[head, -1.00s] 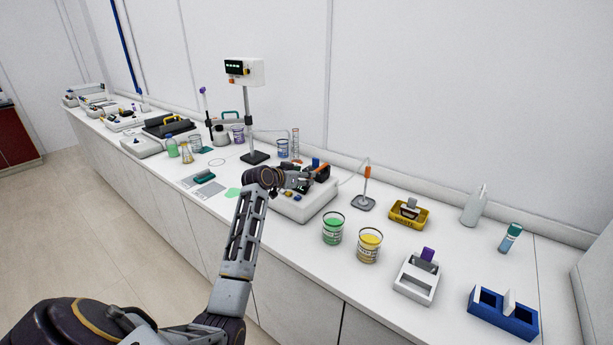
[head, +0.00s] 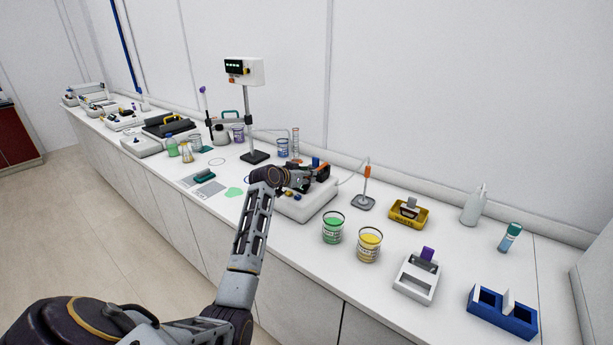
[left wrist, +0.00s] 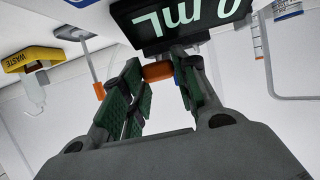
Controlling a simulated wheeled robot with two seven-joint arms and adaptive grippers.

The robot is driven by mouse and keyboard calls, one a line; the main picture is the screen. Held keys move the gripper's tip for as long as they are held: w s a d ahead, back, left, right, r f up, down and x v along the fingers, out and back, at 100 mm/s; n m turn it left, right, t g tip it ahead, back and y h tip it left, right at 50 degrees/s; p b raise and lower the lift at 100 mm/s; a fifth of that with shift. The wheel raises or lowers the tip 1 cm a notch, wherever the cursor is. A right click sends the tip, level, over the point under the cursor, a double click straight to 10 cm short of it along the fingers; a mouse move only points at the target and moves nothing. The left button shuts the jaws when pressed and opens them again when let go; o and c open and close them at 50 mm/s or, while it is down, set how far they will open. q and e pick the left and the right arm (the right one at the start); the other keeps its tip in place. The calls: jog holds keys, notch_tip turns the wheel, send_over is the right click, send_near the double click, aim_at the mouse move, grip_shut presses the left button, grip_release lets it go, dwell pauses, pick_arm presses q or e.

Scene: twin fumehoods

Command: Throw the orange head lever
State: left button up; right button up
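The orange head lever (left wrist: 158,72) shows in the left wrist view as a short rounded orange piece below a black display reading "0 mL" (left wrist: 180,18). My left gripper (left wrist: 162,70) is open, with one green-padded finger on each side of the orange piece. I cannot tell whether either finger touches it. In the head view my left gripper (head: 300,181) is over the pale instrument (head: 310,209) on the bench, and my wrist hides part of that instrument. My right gripper is not in view.
Green (head: 333,228) and yellow (head: 369,245) beakers stand close to the right of the instrument. A small stand (head: 363,203) is behind them. A yellow waste tray (head: 409,219) and a blue rack (head: 503,318) are farther right. A display on a pole (head: 244,71) rises behind.

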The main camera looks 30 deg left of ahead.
pick_arm(q)
grip_shut()
jog(key=shift+r, duration=0.15)
jog(key=shift+r, duration=0.1)
